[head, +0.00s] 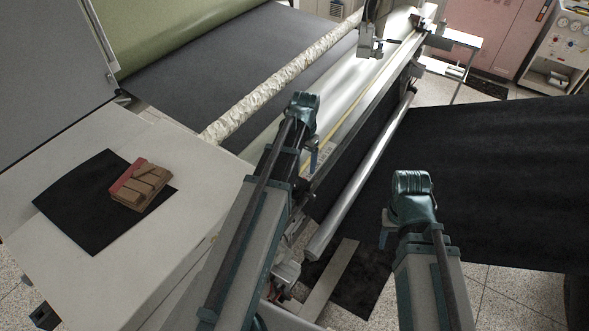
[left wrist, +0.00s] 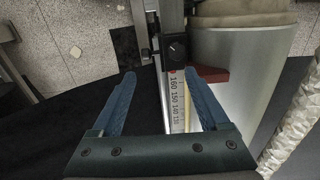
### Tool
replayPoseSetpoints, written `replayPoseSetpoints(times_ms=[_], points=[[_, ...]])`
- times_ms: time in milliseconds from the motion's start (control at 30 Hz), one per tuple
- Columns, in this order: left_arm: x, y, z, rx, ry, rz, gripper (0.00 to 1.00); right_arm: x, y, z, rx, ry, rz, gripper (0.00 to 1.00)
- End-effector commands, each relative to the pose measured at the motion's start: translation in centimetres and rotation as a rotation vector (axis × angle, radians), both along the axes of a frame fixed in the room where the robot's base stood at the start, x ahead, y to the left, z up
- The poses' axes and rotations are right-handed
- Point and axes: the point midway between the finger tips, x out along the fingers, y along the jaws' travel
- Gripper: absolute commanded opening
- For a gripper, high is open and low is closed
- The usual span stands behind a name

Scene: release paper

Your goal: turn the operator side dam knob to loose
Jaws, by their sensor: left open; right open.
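The operator side dam knob (left wrist: 176,48) is a small black dial on a dark bracket in the left wrist view, with a pale pointer mark. It stands just beyond the numbered scale (left wrist: 178,100). My left gripper (left wrist: 160,88) is open and empty, its two blue fingers spread on either side of the scale, short of the knob. In the head view my left gripper (head: 313,160) hangs over the near end of the machine, and I cannot make out the knob there. My right gripper (head: 384,236) is open and apart from the machine, with no object visible in it.
A long metal roller (head: 345,190) runs beside the black sheet (head: 500,180). A red-brown piece (left wrist: 210,74) sits right of the knob by the pale cylinder (left wrist: 235,55). Wooden blocks (head: 142,186) lie on a black mat (head: 80,215) at left.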

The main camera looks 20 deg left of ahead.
Motion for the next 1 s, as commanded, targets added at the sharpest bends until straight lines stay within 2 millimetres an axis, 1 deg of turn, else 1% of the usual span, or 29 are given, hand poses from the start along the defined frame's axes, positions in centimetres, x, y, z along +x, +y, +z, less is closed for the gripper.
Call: replayPoseSetpoints(times_ms=[33,133,233,467,667,1000], points=[[0.8,1.5,1.1,-0.003,-0.003,0.013,0.78,0.0,0.0,1.1,0.0,0.0,-0.001,0.5],[1.1,3.0,1.4,-0.008,-0.007,0.019,0.78,0.0,0.0,1.4,0.0,0.0,-0.001,0.5],[1.2,3.6,1.4,-0.009,-0.009,0.022,0.78,0.0,0.0,1.4,0.0,0.0,-0.002,0.5],[1.1,3.5,0.8,-0.009,-0.009,0.021,0.78,0.0,0.0,0.8,0.0,0.0,-0.002,0.5],[1.1,3.4,-0.7,-0.009,-0.009,0.021,0.78,0.0,0.0,-0.7,0.0,-0.001,-0.002,0.5],[1.1,3.4,-5.4,-0.008,-0.009,0.021,0.78,0.0,0.0,-5.3,-0.001,-0.001,0.005,0.5]])
